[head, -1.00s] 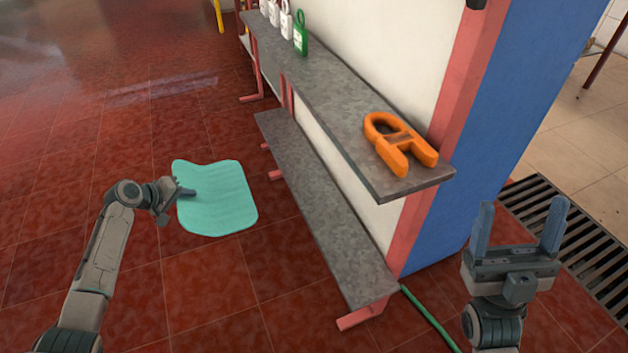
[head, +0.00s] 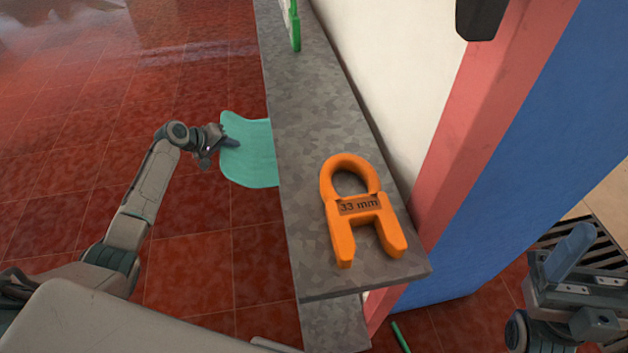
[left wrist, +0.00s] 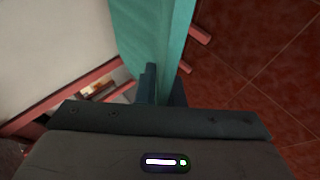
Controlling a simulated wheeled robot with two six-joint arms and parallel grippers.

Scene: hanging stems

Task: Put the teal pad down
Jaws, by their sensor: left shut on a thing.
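The teal pad (head: 252,155) is a thin, flat sheet with a wavy outline. My left gripper (head: 228,142) is shut on its left edge and holds it left of the grey shelf. The shelf's edge hides the pad's right part in the head view. In the left wrist view the pad (left wrist: 150,35) is seen nearly edge-on, running up from between the fingers (left wrist: 160,85). My right gripper (head: 562,262) is at the lower right, partly cut off, with one finger clearly raised; I see nothing in it.
The grey upper shelf (head: 310,125) bears an orange gauge marked "33 mm" (head: 360,207) near its front end and a green tag (head: 295,27) at the back. A lower shelf (head: 335,322) lies beneath. A red and blue wall stands right. The red tiled floor (head: 90,150) at left is clear.

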